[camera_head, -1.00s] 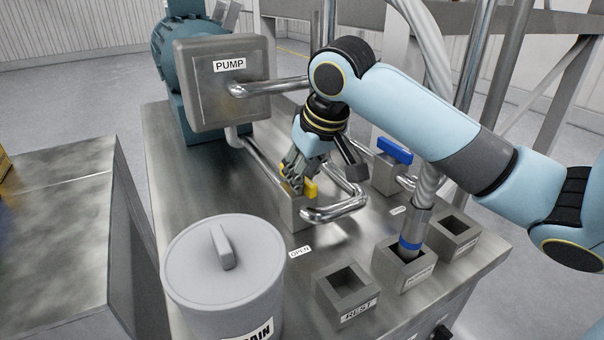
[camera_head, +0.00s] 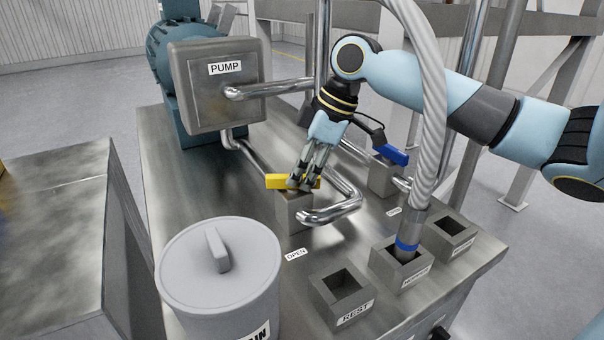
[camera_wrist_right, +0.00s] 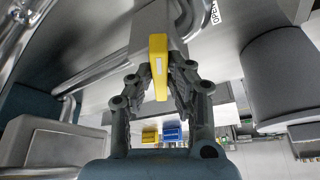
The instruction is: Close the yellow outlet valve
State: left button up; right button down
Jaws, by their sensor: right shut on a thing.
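The yellow valve handle (camera_head: 279,181) sits on top of a grey metal valve block (camera_head: 294,213) on the steel bench. My right gripper (camera_head: 303,184) reaches down from above, its fingers on either side of the handle and shut on it. In the right wrist view the yellow handle (camera_wrist_right: 159,68) lies between the two fingers (camera_wrist_right: 160,85). The fingers cover part of the handle in the head view. My left gripper is not in view.
A blue-handled valve (camera_head: 393,154) stands close right of my gripper. Bent steel pipes (camera_head: 335,207) run beside the yellow valve. A grey hose (camera_head: 428,150) drops into a block at the right. The PUMP box (camera_head: 218,95) and lidded drum (camera_head: 220,270) stand left.

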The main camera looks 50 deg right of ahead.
jog(key=n, duration=0.2)
jog(key=n+g+b, duration=0.1)
jog(key=n, duration=0.1)
jog(key=n+g+y, duration=0.1)
jog(key=shift+w+d+n+b, duration=0.25)
jog(key=shift+w+n+b, duration=0.1)
jog(key=shift+n+b, duration=0.05)
dwell(0.4)
jog(key=c, duration=1.3)
grip_release()
jog(key=shift+d+r, duration=0.1)
jog(key=shift+r, duration=0.1)
jog(key=v, duration=1.1)
jog(key=shift+d+r, duration=0.15)
jog(key=shift+r, duration=0.1)
jog(key=shift+f, duration=0.1)
